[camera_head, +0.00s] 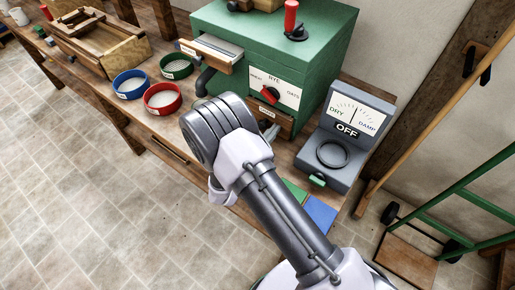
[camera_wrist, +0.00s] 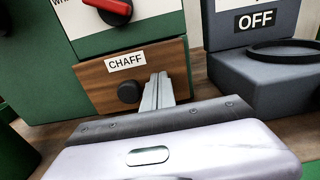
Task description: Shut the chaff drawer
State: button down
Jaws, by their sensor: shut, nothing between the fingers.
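The chaff drawer (camera_wrist: 103,85) is a brown wooden front with a white CHAFF label and a round black knob (camera_wrist: 129,92), low in the green mill. In the head view the chaff drawer (camera_head: 284,121) is partly hidden behind my arm. My gripper (camera_wrist: 160,80) is shut and empty, its fingers pointing at the drawer front just right of the knob. The fingertips look at or very close to the wood; I cannot tell whether they touch. The front sits close to the mill body (camera_head: 322,65); any small gap is hard to judge.
Right of the drawer stands a grey meter box (camera_head: 345,135) marked OFF, with a black ring. A red-pointer dial (camera_head: 270,94) is above the drawer. Blue (camera_head: 131,84) and red (camera_head: 162,98) bowls and a wooden tray (camera_head: 98,45) stand left. A green hand truck (camera_head: 470,205) is at right.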

jog(key=shift+a+r, duration=0.1)
jog(key=p+v, duration=0.2)
jog(key=v, duration=1.2)
jog(key=shift+p, duration=0.35)
jog(key=s+d+r+m+g+h, duration=0.1)
jog(key=s+d+r+m+g, duration=0.1)
jog(key=d+r+m+g, duration=0.6)
jog(key=s+d+r+m+g+h, duration=0.2)
jog(key=d+r+m+g, duration=0.3)
jog(key=d+r+m, duration=0.3)
jog(key=s+d+r+m+g+y, duration=0.1)
jog(key=s+d+r+m+y, duration=0.15)
jog(key=s+m+y, duration=0.3)
jog(key=s+d+r+m+g+y, duration=0.1)
jog(key=s+d+r+m+y, duration=0.1)
jog(key=s+r+m+y, duration=0.25)
jog(key=s+a+r+m+t+y, duration=0.2)
jog(key=a+r+m+t+y, duration=0.1)
jog(key=m, duration=0.5)
jog(key=shift+a+r+t+y, duration=0.2)
jog(key=shift+r+t+y, duration=0.3)
jog(key=shift+r+t, duration=0.5)
jog(key=shift+s+f, duration=0.1)
jog(key=shift+f, duration=0.05)
